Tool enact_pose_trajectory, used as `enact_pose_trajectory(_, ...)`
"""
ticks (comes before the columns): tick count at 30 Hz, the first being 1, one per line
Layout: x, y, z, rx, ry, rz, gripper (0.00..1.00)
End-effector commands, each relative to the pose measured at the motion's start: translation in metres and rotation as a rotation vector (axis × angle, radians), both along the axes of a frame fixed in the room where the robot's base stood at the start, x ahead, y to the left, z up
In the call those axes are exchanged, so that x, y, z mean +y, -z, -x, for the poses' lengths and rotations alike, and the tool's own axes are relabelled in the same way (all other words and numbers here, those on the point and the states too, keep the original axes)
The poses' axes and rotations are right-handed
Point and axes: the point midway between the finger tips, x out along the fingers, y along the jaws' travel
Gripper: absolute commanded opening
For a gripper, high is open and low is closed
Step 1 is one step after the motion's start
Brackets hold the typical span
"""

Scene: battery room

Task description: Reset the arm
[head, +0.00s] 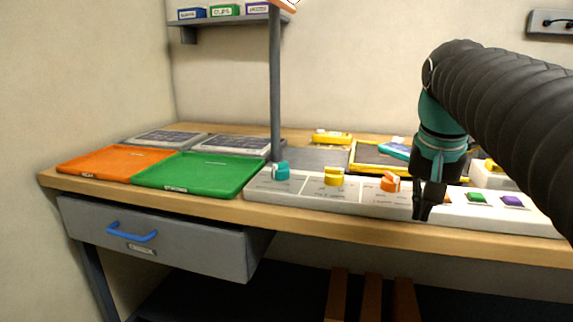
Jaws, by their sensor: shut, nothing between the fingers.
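My gripper (429,203) hangs at the end of my arm on the right of the head view, fingers pointing down. Its black fingers are shut with nothing between them. They are in front of the white control panel (335,190) on the bench's front edge, and hide part of it. I cannot tell whether they touch the panel. The panel carries a teal knob (281,171), a yellow knob (334,176) and an orange knob (390,182). A green button (476,198) and a purple button (512,202) are right of the gripper.
An orange tray (115,162) and a green tray (200,174) lie empty on the bench's left. The grey drawer (160,235) below stands partly open. A grey post (275,90) rises from the bench. A yellow device (332,137) lies farther back.

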Motion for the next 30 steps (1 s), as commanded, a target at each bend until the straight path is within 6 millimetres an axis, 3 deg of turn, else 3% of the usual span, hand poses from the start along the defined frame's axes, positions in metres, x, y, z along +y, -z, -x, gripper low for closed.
enact_pose_trajectory(12,0.053,0.128,0.094,-0.13,-0.302,0.052,0.0)
enact_pose_trajectory(18,0.064,0.179,0.124,-0.174,-0.394,0.072,0.0)
enact_pose_trajectory(24,0.067,0.198,0.134,-0.188,-0.424,0.08,0.0)
enact_pose_trajectory(30,0.067,0.198,0.134,-0.188,-0.425,0.08,0.0)
